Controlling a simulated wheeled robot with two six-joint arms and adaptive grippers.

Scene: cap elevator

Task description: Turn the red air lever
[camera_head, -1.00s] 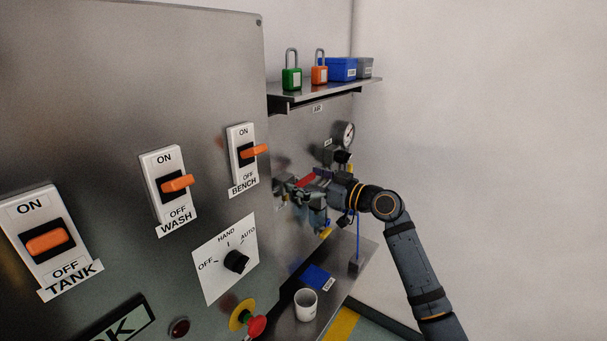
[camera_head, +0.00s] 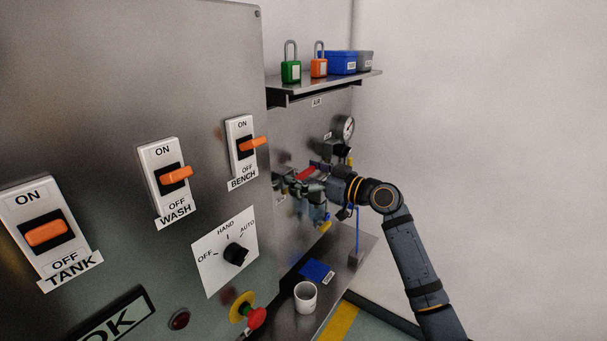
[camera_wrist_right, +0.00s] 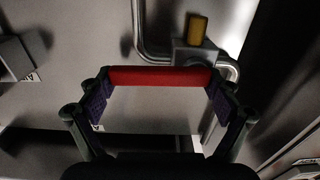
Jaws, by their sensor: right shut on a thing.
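The red air lever (camera_wrist_right: 160,77) lies level across the middle of the right wrist view. Its two ends sit between the fingertips of my right gripper (camera_wrist_right: 159,85), which is shut on it. My left gripper is not in view.
A yellow knob on a pipe fitting (camera_wrist_right: 197,29) is close above the lever. A gauge (camera_head: 347,128) is beside it. A shelf (camera_head: 330,85) with padlocks and boxes is above. A switch panel stands left.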

